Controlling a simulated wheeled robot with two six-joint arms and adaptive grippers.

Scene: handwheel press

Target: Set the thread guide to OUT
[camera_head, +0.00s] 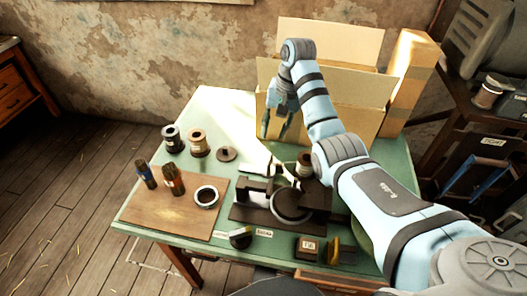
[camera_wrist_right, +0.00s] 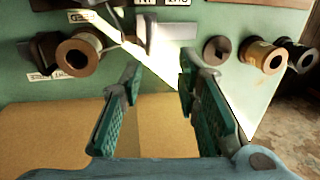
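The dark winding device (camera_head: 258,200) sits on the green table. A pale, thin arm that may be the thread guide (camera_head: 277,168) rises at its back, beside a brown spool (camera_head: 305,165). My right gripper (camera_head: 276,130) is open and empty, pointing down by the cardboard box's front, behind the device. Its spread fingers (camera_wrist_right: 160,80) touch no part of the device. My left gripper is out of view.
An open cardboard box (camera_head: 340,100) stands at the back. Two spools, one dark (camera_head: 172,138) and one tan (camera_head: 198,142), and a disc (camera_head: 227,154) stand at left. A wooden board (camera_head: 165,212) holds several items. Small blocks (camera_head: 308,246) lie along the front edge.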

